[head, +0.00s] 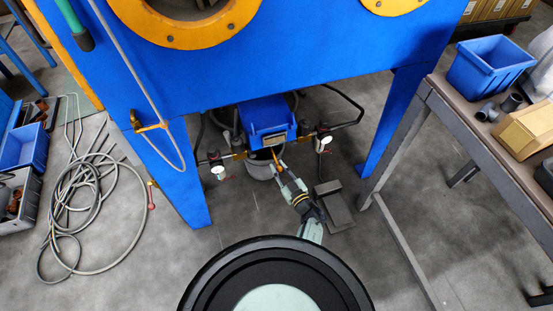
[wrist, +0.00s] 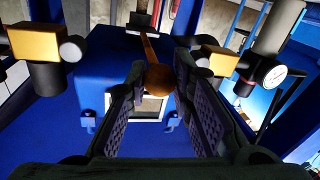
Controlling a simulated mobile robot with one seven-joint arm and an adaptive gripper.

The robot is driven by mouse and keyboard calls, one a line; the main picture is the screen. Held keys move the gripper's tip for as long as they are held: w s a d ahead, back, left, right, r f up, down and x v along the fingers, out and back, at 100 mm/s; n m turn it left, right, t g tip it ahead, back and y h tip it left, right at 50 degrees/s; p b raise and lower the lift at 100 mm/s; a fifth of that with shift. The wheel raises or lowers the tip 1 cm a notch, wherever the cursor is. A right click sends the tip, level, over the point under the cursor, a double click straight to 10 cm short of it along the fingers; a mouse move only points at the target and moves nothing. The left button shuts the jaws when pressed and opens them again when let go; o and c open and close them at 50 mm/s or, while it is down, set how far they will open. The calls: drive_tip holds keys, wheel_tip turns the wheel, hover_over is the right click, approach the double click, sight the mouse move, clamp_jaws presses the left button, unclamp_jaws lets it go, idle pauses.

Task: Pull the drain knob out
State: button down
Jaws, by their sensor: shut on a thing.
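The drain knob (wrist: 160,79) is a brown ball on a brown stem that runs up to the blue box (wrist: 92,75) in the wrist view. My gripper (wrist: 158,76) has its two dark, ridged fingers on either side of the ball and is shut on it. In the head view my gripper (head: 276,161) is just in front of the blue box (head: 265,115) under the blue cabinet. An orange-brown stem (head: 274,154) shows between the gripper and the box. The finger contact is partly hidden in both views.
Pressure gauges (head: 218,170) and brass fittings flank the box on both sides, with black hoses. Blue cabinet legs (head: 181,190) stand left and right. A grey pedal (head: 335,208) lies on the floor beside my arm. A workbench (head: 470,150) with bins is at right; a coiled hose (head: 95,205) lies at left.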

drive_tip(key=shift+s+d, duration=0.2)
drive_tip(key=shift+s, duration=0.35)
drive_tip(key=shift+s+f, duration=0.1)
drive_tip(key=c, duration=1.4)
unclamp_jaws()
